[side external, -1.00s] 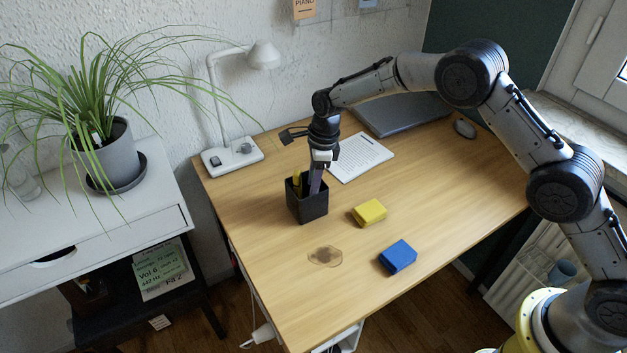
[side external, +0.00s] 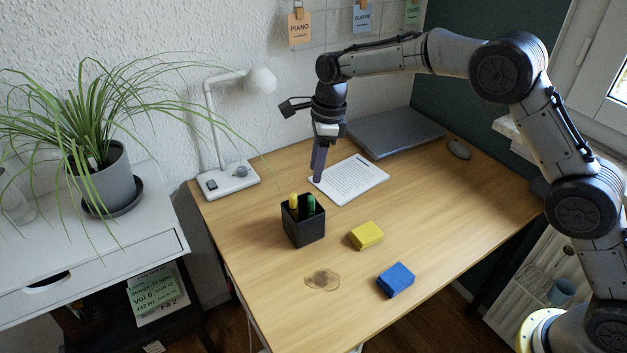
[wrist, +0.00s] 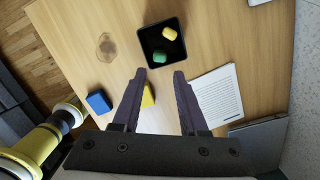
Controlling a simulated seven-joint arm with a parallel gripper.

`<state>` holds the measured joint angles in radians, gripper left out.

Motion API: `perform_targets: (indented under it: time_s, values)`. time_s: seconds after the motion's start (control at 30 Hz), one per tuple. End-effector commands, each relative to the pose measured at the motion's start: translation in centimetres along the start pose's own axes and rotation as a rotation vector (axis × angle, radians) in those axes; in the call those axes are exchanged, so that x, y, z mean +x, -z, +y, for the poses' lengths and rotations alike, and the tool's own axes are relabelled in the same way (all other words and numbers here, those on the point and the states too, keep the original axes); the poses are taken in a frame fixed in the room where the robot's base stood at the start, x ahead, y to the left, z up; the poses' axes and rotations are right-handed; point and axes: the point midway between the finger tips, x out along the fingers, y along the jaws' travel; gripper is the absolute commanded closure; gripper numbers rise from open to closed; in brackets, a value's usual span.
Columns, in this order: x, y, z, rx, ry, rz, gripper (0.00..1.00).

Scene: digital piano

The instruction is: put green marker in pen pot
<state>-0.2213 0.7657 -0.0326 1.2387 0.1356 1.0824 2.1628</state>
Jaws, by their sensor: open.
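The green marker (side external: 311,204) stands inside the black pen pot (side external: 304,231), beside a yellow marker (side external: 293,203). In the wrist view the green marker's end (wrist: 159,57) and the yellow marker's end (wrist: 169,33) show inside the pot (wrist: 146,36). My gripper (side external: 318,178) is above the desk, behind and a little right of the pot, clear of it. In the wrist view my gripper (wrist: 161,72) has its two fingers spread with nothing between them.
A yellow block (side external: 367,235) and a blue block (side external: 396,280) lie right of the pot. A brown stain (side external: 322,280) is in front. A printed sheet (side external: 352,181), closed laptop (side external: 396,131), mouse (side external: 459,148) and lamp (side external: 230,182) are farther back. The desk's right side is clear.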

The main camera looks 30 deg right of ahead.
Motion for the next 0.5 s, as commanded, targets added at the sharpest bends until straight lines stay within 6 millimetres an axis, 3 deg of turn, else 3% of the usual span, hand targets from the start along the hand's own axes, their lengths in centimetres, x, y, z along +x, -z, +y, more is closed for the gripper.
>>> perform_targets:
  time_s: [0.37, 0.5]
  values:
    - [-1.1, 0.0, 0.0, -0.001, 0.001, 0.000, 0.57]
    - [-2.9, 0.8, 0.4, -0.062, 0.018, -0.006, 0.57]
